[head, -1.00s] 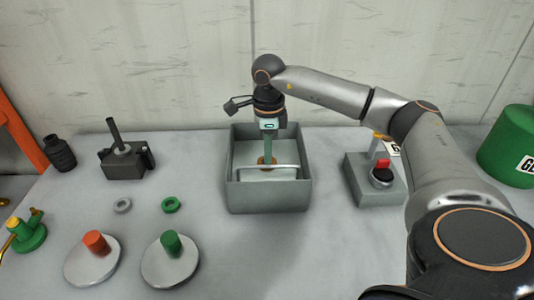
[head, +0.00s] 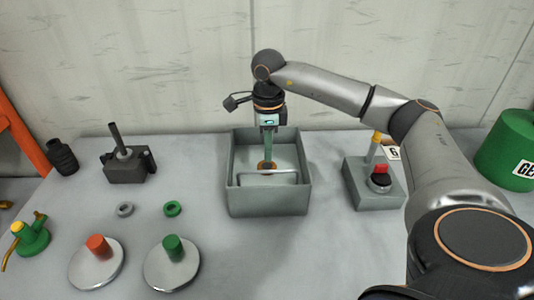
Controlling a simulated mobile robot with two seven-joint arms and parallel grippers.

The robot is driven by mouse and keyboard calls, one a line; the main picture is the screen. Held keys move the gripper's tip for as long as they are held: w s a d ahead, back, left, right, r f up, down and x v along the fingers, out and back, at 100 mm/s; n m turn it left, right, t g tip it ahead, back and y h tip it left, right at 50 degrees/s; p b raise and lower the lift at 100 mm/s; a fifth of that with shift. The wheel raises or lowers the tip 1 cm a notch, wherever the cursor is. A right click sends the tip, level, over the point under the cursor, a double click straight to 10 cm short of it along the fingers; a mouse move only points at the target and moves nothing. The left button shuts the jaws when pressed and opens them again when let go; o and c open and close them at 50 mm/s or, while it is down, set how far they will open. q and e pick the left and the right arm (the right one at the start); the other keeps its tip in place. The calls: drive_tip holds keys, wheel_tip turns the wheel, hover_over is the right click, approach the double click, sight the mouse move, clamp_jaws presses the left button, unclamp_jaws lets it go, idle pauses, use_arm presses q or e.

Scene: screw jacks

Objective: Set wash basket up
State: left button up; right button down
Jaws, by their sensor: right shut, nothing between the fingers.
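The wash basket is a grey open-topped box (head: 268,201) at the middle of the table, with a light metal handle bar (head: 265,178) across its inside. My right gripper (head: 267,165) reaches down into the box from above, behind the bar. Its fingers are together, and they hold nothing that I can see. Whether the fingers touch the bar or the floor of the box I cannot tell. My left gripper is not in view.
Left of the box stand a green-pegged disc (head: 172,262), an orange-pegged disc (head: 97,262), a green ring (head: 172,208), a grey ring (head: 125,210), a dark block with a rod (head: 127,168) and a green oil can (head: 34,238). Right are a red-button box (head: 372,185) and a green drum (head: 508,150).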

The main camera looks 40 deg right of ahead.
drive_tip(key=shift+r, duration=0.7)
drive_tip(key=c, duration=1.6)
unclamp_jaws()
drive_tip(key=c, duration=0.7)
unclamp_jaws()
drive_tip(key=shift+r, duration=0.1)
wheel_tip(320, 180, up, 10)
drive_tip(key=shift+f, duration=0.1)
